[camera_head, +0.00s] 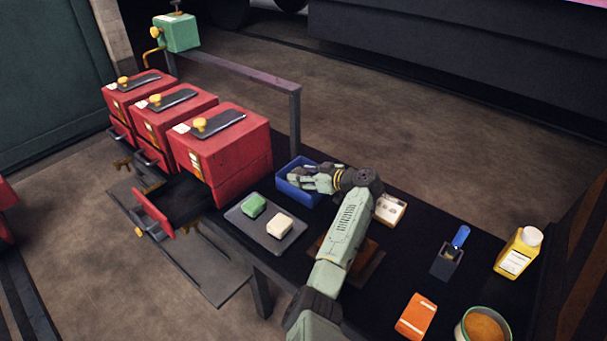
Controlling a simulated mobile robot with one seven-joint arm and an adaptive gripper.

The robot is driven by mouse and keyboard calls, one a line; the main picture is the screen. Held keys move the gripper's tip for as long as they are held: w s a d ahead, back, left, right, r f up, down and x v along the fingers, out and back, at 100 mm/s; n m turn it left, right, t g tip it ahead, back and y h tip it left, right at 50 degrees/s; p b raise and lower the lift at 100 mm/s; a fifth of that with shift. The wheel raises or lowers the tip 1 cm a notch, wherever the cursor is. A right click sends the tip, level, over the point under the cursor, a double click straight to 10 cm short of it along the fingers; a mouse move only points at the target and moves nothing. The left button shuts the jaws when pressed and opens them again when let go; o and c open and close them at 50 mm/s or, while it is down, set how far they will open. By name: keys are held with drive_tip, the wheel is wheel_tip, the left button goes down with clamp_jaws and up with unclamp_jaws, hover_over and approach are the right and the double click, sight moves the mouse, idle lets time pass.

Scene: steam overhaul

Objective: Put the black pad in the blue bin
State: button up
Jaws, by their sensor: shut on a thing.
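The blue bin (288,193) stands on the dark bench, to the right of the red cabinets. My gripper (308,183) is over the bin's opening, with its fingers pointing left. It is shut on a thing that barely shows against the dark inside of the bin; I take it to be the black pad. No black pad shows clearly elsewhere. The wrist and fingers hide much of the bin's right side and inside.
A grey tray (243,222) with a green pad (254,206) and a cream pad (279,225) lies left of my arm. A white box (391,208), blue-handled tool (461,236), yellow bottle (518,253) and bowl (484,327) stand right.

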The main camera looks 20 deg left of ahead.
drive_tip(key=shift+f, duration=0.15)
drive_tip(key=o, duration=1)
drive_tip(key=shift+c, duration=0.2)
drive_tip(key=shift+r, duration=0.2)
